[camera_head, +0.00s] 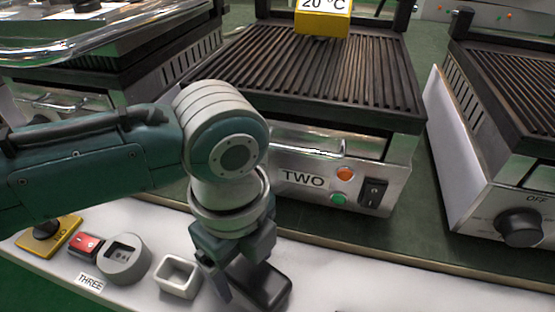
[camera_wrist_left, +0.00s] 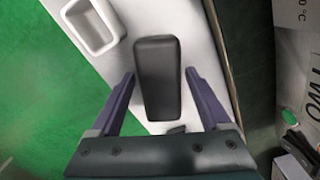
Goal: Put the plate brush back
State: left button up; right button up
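A dark grey rounded block, which looks like the plate brush (camera_head: 268,288), lies on the white ledge at the bottom middle of the head view. No bristles show. In the left wrist view the brush (camera_wrist_left: 158,85) lies between the fingers. My left gripper (camera_head: 238,280) points down over it and is open, with a finger on each side and gaps visible between fingers and brush. A white open-topped rectangular holder (camera_head: 178,277) stands just left of the brush. It also shows at the upper left of the left wrist view (camera_wrist_left: 93,24) and looks empty. My right gripper is not in view.
Grill TWO (camera_head: 345,180) stands behind the arm, with a yellow 20 °C display (camera_head: 322,20) on top. Another grill (camera_head: 500,150) is at the right. Left on the ledge are a round grey socket (camera_head: 125,260), a red switch (camera_head: 84,245) and a yellow plate with a black knob (camera_head: 48,234).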

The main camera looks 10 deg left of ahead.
aim_at(245, 265)
pick_arm(q)
jog(key=shift+o, duration=0.4)
notch_tip(245, 265, up, 11)
jog(key=p, duration=0.5)
jog(key=s+d+r+n+t+h, duration=0.1)
jog(key=s+d+n+t+h, duration=0.15)
jog(key=s+n, duration=0.5)
jog(key=s+a+r+n+t+y, duration=0.1)
jog(key=s+a+n, duration=0.4)
jog(key=a+n, duration=0.6)
jog(key=shift+a+r+n+y, duration=0.25)
jog(key=shift+n+y, duration=0.4)
jog(key=shift+n, duration=0.6)
notch_tip(245, 265, up, 64)
jog(key=p, duration=6.4)
jog(key=shift+d, duration=0.1)
